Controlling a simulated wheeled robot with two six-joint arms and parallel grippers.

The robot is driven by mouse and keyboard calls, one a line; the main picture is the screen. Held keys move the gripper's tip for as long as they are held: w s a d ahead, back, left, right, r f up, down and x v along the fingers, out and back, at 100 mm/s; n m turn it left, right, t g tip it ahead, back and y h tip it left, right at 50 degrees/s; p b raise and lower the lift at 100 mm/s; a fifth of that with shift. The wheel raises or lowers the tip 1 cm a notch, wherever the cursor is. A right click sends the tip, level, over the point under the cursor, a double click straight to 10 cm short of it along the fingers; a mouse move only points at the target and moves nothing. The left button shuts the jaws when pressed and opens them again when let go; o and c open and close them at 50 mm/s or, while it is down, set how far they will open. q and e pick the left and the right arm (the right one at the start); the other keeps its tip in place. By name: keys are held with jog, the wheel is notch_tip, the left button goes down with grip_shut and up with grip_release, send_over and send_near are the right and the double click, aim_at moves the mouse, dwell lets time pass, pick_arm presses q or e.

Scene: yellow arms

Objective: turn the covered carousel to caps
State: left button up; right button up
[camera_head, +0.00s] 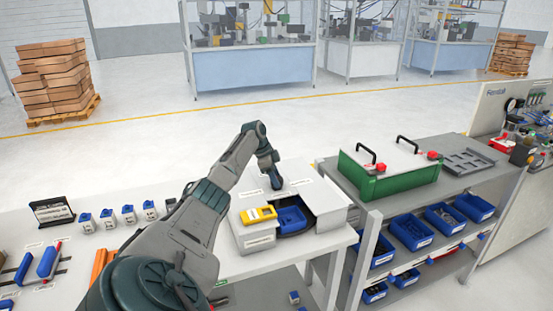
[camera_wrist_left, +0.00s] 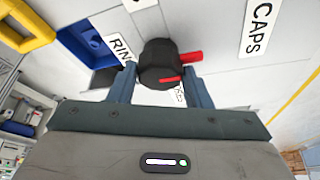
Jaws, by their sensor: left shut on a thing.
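The covered carousel (camera_head: 325,199) is a pale box on the white bench, with labels on its lid. Its black knob (camera_wrist_left: 157,62) has a red pointer (camera_wrist_left: 190,57) sticking out to the right in the left wrist view. The CAPS label (camera_wrist_left: 262,25) lies up and right of the knob, and a partly hidden label starting RIN (camera_wrist_left: 121,48) is on its left. My left gripper (camera_head: 277,184) is over the lid; in the left wrist view its fingers (camera_wrist_left: 157,82) are shut on the knob from both sides. A blue bin (camera_head: 291,219) shows in the carousel's front opening. My right gripper is out of view.
A yellow item (camera_head: 258,214) sits on the box's front left. Small blue-topped containers (camera_head: 107,217) stand to the left on the bench. A green case (camera_head: 388,178) stands on the grey shelf unit at right, above several blue bins (camera_head: 411,232).

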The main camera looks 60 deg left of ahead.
pick_arm(q)
jog(key=o, duration=1.4)
jog(key=shift+a, duration=0.1)
jog(key=shift+b+v, duration=1.65)
jog(key=shift+v, duration=3.75)
